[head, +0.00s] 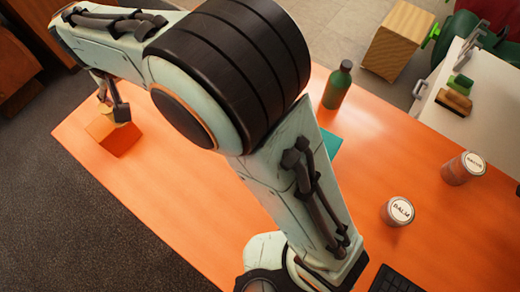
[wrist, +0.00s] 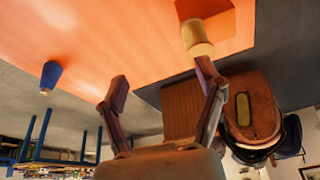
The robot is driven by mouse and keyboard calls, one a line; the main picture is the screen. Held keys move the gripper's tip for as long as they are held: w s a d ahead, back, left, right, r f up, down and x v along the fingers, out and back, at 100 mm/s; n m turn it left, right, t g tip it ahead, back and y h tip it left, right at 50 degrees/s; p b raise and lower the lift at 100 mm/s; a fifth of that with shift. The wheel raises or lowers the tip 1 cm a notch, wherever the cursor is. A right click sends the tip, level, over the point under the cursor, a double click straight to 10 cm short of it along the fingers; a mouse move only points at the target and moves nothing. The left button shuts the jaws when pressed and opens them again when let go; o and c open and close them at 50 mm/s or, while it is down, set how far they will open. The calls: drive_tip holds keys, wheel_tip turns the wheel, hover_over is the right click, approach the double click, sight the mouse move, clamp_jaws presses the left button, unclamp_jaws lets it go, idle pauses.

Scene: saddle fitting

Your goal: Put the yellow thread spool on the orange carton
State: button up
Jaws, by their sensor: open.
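The orange carton (head: 112,136) sits near the left end of the orange table in the head view. It also shows at the top of the wrist view (wrist: 204,8), which looks upside down. The pale yellow thread spool (wrist: 196,39) appears to stand on the carton; in the head view only a small part of it (head: 105,112) shows beside a finger. My gripper (wrist: 162,76) is open, its fingers wide apart. The right finger in the wrist view overlaps the spool's end; I cannot tell if they touch. The spool is not between the fingertips.
A green bottle (head: 337,85) and two labelled cans (head: 398,211) (head: 462,168) stand to the right. A teal item (head: 329,144) is partly hidden by my arm. A blue object (wrist: 50,76) shows in the wrist view. The table's front left is clear.

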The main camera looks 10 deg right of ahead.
drive_tip(key=s+d+r+m+g+h, duration=0.1)
drive_tip(key=s+d+r, duration=0.1)
drive_tip(key=d, duration=0.6)
drive_tip(key=s+d+r+m, duration=0.1)
drive_tip(key=s+d, duration=0.1)
drive_tip(key=d, duration=0.6)
drive_tip(key=s+d+f+m+g, duration=0.1)
drive_tip(key=s+d, duration=0.5)
drive_tip(key=s, duration=0.3)
drive_tip(key=s+d+f+m+g, duration=0.1)
drive_tip(key=s+d+m, duration=0.1)
drive_tip(key=s+d, duration=0.4)
drive_tip(key=s, duration=0.3)
drive_tip(key=shift+d+g, duration=0.25)
drive_tip(key=shift+g, duration=0.05)
drive_tip(key=shift+o, duration=0.6)
